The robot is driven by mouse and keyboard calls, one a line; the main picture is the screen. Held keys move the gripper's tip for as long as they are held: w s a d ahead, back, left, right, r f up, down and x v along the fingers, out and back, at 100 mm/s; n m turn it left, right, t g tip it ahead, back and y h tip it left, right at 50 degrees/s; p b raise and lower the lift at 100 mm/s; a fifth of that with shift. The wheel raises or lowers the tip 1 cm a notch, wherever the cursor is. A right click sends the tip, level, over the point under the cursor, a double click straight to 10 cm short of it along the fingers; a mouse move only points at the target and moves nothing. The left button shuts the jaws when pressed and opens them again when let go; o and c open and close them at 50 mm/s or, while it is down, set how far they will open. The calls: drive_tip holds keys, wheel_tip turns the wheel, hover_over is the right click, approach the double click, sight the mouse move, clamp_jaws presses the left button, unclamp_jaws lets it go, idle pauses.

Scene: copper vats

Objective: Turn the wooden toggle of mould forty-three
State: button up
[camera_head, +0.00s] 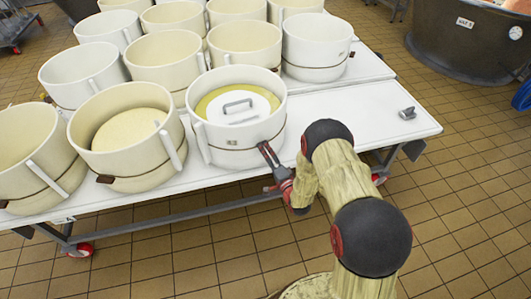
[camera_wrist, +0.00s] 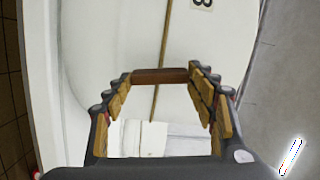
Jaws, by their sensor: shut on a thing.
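A cream mould (camera_head: 237,158) stands at the front of the white table with a yellow-rimmed white lid (camera_head: 237,106) inside it. It carries a small label (camera_head: 232,142) too small to read; in the wrist view only part of a digit shows on the label (camera_wrist: 201,3). A brown wooden toggle (camera_wrist: 160,76) lies across a thin cord on the mould's wall. My gripper (camera_head: 266,152) reaches the mould's front right side. In the wrist view, my gripper's fingers are shut on the two ends of the toggle.
Several other cream moulds stand to the left and behind on the table (camera_head: 350,112). A small grey metal object (camera_head: 407,113) lies near the table's right end, with bare tabletop around it. A large dark vat (camera_head: 465,45) stands at the back right.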

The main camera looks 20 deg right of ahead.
drive_tip(key=shift+m, duration=1.1)
drive_tip(key=o, duration=1.2)
drive_tip(key=shift+c, duration=0.2)
drive_tip(key=v, duration=1.2)
